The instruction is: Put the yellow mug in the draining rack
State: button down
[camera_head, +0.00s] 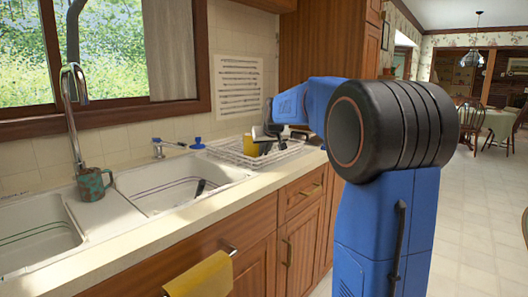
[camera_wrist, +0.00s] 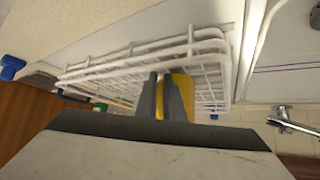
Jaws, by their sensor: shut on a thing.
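The yellow mug (camera_head: 250,146) is at the white wire draining rack (camera_head: 228,152) on the counter, at its left part in the head view. My gripper (camera_head: 264,133) is over the rack and shut on the mug. In the wrist view, the two grey fingers of my gripper (camera_wrist: 165,98) stand against the yellow mug (camera_wrist: 182,84), with the rack's white wires (camera_wrist: 110,65) around and behind it. The fingers hide much of the mug. I cannot tell whether its base rests on the rack's floor.
The double white sink (camera_head: 165,190) with a tall faucet (camera_head: 72,120) lies left of the rack. A teal and brown mug (camera_head: 92,185) stands on the sink divider. A blue-topped item (camera_head: 197,143) sits behind the sink. A yellow towel (camera_head: 200,278) hangs on the cabinet front.

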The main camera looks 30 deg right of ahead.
jog(key=c, duration=1.9)
grip_release()
jog(key=shift+o, duration=0.2)
jog(key=v, duration=1.2)
jog(key=shift+n+g+y, duration=0.4)
jog(key=shift+g, duration=0.1)
jog(key=s+a+f, duration=0.1)
jog(key=s+a, duration=0.1)
jog(key=s, duration=0.1)
jog(key=s+a+f, duration=0.2)
jog(key=s+a, duration=0.1)
jog(key=s+a+f, duration=0.1)
jog(key=s+a, duration=0.1)
jog(key=s, duration=0.2)
jog(key=shift+a+f, duration=0.35)
jog(key=shift+f, duration=0.05)
jog(key=s+a+f+g, duration=0.1)
jog(key=s+a+f, duration=0.2)
jog(key=s+f, duration=0.4)
jog(key=s+a+f+n+g+y, duration=0.1)
jog(key=s+a+f, duration=0.3)
jog(key=s+f, duration=0.4)
jog(key=s+a+f+n+g, duration=0.1)
jog(key=s+a+f, duration=0.3)
jog(key=s, duration=1.1)
notch_tip(320, 180, down, 4)
jog(key=shift+a+r, duration=0.15)
jog(key=shift+a, duration=0.05)
